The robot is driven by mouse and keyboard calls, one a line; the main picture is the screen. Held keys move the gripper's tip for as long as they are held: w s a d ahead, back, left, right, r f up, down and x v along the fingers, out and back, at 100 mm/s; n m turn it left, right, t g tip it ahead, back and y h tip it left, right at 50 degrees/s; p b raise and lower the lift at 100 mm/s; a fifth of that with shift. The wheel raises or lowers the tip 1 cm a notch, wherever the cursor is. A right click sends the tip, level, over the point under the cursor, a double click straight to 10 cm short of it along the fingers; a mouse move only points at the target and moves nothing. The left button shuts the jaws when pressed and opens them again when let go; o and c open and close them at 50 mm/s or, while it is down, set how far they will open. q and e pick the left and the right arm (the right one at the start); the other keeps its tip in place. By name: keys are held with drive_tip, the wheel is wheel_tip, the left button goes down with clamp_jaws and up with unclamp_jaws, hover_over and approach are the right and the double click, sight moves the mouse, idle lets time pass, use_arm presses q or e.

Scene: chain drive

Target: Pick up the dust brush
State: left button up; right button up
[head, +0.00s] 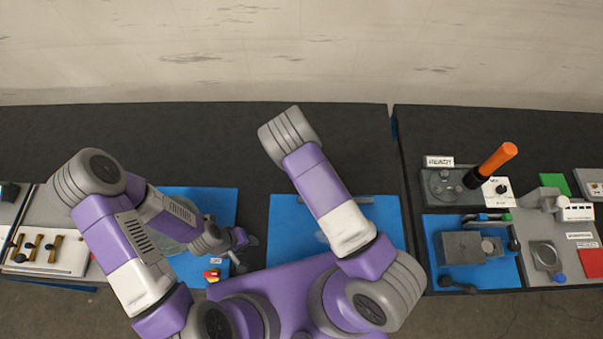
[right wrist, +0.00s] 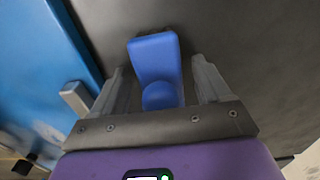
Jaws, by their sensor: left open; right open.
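In the right wrist view a blue object (right wrist: 156,60), which I take to be the dust brush, lies over the dark table top. It has a broad flat-sided part and a rounded end toward me. My right gripper (right wrist: 162,75) is open, with one finger on each side of it and visible gaps. The head view hides this gripper and the brush behind my right arm. My left gripper (head: 246,250) is open and empty near the front edge, between the two blue mats.
A blue mat (head: 285,232) lies under my right arm; another blue mat (head: 222,203) is at left. The right bench (head: 540,130) holds an orange-handled tool (head: 492,163) and fixtures. The back of the dark table is clear.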

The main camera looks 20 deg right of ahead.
drive_tip(key=shift+w, duration=0.1)
drive_tip(key=c, duration=1.1)
drive_tip(key=shift+r, duration=0.1)
wheel_tip(320, 180, up, 10)
drive_tip(key=shift+f, duration=0.1)
